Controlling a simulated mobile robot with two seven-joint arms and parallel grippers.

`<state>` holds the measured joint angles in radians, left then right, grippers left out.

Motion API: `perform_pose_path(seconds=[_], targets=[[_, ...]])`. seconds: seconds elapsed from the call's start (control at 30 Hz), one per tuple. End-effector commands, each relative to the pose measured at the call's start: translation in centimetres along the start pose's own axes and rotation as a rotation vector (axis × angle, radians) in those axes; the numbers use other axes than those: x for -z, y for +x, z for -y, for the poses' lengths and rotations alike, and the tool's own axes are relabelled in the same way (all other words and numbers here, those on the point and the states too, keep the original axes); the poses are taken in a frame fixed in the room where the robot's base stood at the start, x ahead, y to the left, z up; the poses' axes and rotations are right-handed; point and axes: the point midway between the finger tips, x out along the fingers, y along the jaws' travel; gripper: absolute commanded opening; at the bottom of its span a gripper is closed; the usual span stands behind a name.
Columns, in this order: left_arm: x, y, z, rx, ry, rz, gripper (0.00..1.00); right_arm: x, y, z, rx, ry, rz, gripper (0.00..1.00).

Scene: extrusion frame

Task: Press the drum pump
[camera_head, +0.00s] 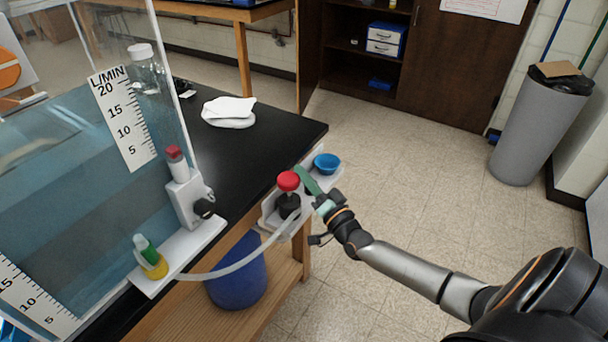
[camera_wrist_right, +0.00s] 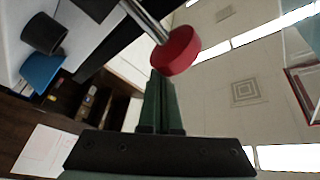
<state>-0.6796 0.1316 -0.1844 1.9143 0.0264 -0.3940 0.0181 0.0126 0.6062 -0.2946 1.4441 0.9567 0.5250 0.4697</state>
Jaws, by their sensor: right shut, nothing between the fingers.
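The drum pump has a round red knob (camera_head: 288,181) on top of a black body (camera_head: 288,204). It stands on a pale ledge at the table's corner, above a blue drum (camera_head: 238,275). My right gripper (camera_head: 303,172) has green fingers, shut and empty, just right of the red knob. In the right wrist view the red knob (camera_wrist_right: 176,51) on its metal rod is close to the shut fingertips (camera_wrist_right: 161,76); I cannot tell whether they touch. My left gripper is not in view.
A clear hose (camera_head: 235,267) runs from the pump toward a white valve block (camera_head: 186,200) and a blue-tinted tank (camera_head: 70,180). A grey bin (camera_head: 535,130) stands right. The floor is clear.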

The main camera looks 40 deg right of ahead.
Motion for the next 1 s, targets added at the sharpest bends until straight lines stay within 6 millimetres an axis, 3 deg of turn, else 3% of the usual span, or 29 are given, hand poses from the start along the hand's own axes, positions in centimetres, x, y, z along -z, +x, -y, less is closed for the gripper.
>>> perform_pose_path(seconds=[0.37,1.0], targets=[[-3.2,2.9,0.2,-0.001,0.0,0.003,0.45,-3.4,-1.2,-3.6,-0.003,0.0,0.003,0.0],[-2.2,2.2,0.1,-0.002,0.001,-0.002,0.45,-2.7,-0.6,-2.8,-0.003,0.001,0.005,0.0]])
